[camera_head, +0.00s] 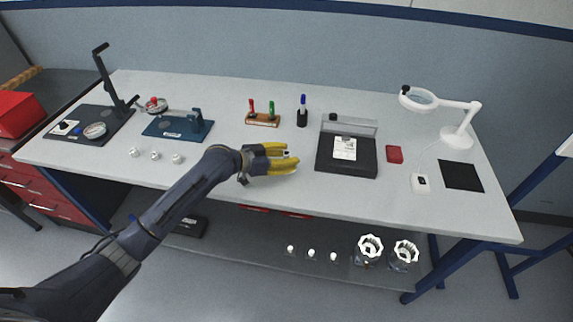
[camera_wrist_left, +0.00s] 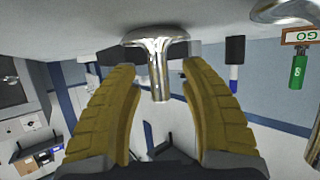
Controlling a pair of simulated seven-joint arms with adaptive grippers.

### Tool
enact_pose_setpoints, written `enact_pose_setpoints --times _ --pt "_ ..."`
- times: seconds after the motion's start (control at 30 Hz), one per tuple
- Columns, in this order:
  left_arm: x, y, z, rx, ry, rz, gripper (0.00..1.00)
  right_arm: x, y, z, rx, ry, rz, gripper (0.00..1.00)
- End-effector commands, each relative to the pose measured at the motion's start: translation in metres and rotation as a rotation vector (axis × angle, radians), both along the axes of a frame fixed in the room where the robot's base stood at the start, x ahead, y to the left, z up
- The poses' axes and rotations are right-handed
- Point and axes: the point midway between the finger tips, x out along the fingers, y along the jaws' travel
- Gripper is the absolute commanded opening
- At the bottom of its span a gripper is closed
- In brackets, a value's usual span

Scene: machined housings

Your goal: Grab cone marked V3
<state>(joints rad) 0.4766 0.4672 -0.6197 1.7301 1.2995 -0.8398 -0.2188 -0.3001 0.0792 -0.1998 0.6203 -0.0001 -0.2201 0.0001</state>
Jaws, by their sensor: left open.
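My left gripper (camera_head: 288,160) is open over the front middle of the bench, its yellow fingers pointing right. In the left wrist view, which looks upside down, its fingers (camera_wrist_left: 158,70) stand apart on both sides of a shiny metal piece (camera_wrist_left: 159,48) with a wide rounded end and a narrow stem. A gap shows between the stem and each finger. I cannot read a V3 mark on any piece. Several small silvery pieces (camera_head: 155,155) stand in a row at the front left of the bench. My right gripper is not in view.
A pen stand (camera_head: 262,119) and a dark marker holder (camera_head: 302,117) are behind the gripper. A black tray (camera_head: 331,163) lies to its right. Farther right are a red block (camera_head: 395,154) and a magnifier lamp (camera_head: 455,138). Small pieces (camera_head: 311,252) and clear jars stand on the lower shelf.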

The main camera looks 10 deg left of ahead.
Motion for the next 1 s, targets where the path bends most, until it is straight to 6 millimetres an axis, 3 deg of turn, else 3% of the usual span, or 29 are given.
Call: enact_pose_setpoints --times 0.1,0.5,1.0 --pt "-0.0001 0.0001 0.0001 0.000 0.000 0.000 0.45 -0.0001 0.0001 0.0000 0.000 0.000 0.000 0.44" --pt "-0.0003 0.0002 0.0000 -0.001 0.001 0.000 0.00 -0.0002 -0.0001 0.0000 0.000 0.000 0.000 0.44" --pt "-0.0004 0.0002 0.0002 -0.001 0.001 0.000 0.00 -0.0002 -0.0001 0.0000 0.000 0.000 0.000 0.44"
